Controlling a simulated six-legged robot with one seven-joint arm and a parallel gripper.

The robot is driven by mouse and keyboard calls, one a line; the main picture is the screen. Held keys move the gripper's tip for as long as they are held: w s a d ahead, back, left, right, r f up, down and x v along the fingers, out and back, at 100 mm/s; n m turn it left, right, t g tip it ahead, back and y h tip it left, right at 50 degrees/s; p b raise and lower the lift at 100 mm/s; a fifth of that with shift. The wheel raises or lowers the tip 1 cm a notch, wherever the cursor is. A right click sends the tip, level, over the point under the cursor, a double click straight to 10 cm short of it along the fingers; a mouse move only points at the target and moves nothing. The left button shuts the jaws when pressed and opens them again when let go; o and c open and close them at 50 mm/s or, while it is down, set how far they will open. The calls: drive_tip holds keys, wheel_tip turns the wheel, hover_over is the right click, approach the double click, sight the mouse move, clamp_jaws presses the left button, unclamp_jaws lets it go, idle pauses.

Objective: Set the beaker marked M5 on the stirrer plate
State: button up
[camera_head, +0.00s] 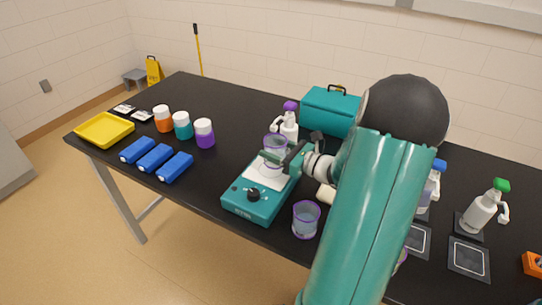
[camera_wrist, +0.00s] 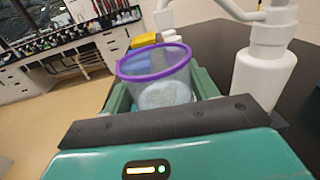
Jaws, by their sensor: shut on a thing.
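My gripper (camera_head: 274,159) is shut on a clear beaker with a purple rim (camera_head: 274,145). In the wrist view the beaker (camera_wrist: 155,72) stands between my green fingers, roughly upright, with pale contents showing inside. The beaker is over the far part of the white top of the teal stirrer plate (camera_head: 252,204). I cannot tell whether its base touches the plate. No M5 mark is readable on it. A second purple-rimmed beaker (camera_head: 306,220) stands on the table just right of the stirrer's front.
A white spray bottle with purple top (camera_head: 290,125) stands close behind the held beaker. A teal case (camera_head: 328,108) is behind. Three jars (camera_head: 183,126), blue blocks (camera_head: 155,158) and a yellow tray (camera_head: 104,129) lie left. My arm hides much of the right side.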

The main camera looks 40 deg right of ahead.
drive_tip(key=shift+w+a, duration=0.1)
drive_tip(key=shift+w, duration=0.4)
drive_tip(key=shift+w+a+f, duration=0.1)
drive_tip(key=shift+w+f, duration=0.05)
drive_tip(key=shift+f, duration=0.75)
drive_tip(key=shift+w+f, duration=0.1)
drive_tip(key=shift+f, duration=0.75)
drive_tip(key=shift+f, duration=0.1)
drive_tip(key=o, duration=1)
drive_tip(key=shift+o, duration=0.2)
drive_tip(key=shift+s, duration=0.2)
drive_tip(key=v, duration=1.1)
drive_tip(key=shift+s, duration=0.3)
